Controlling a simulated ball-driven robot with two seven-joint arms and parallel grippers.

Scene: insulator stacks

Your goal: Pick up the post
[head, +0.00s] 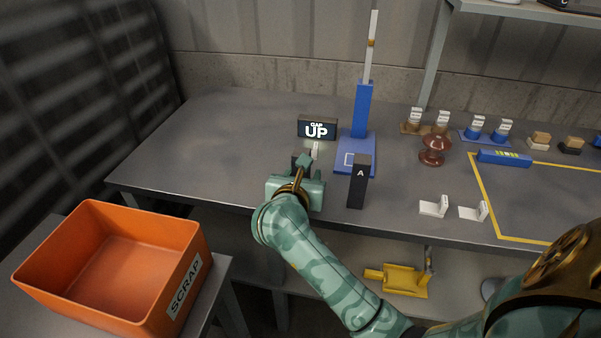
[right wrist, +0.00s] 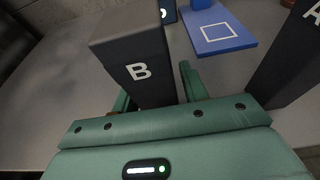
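A dark upright post marked B (right wrist: 138,72) stands close in front of my right gripper (right wrist: 158,92) in the right wrist view. The gripper's green fingers lie on either side of its lower part; whether they press on it I cannot tell. In the head view my right gripper (head: 303,168) hides most of that post. A similar dark post marked A (head: 359,182) stands upright to its right, near the table's front edge, and shows partly in the right wrist view (right wrist: 292,60). My left gripper is not in view.
A blue stand (head: 361,110) with a tall scale is behind post A. A brown ribbed insulator (head: 435,150) and white brackets (head: 433,207) are to the right. An orange SCRAP bin (head: 150,228) is at left.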

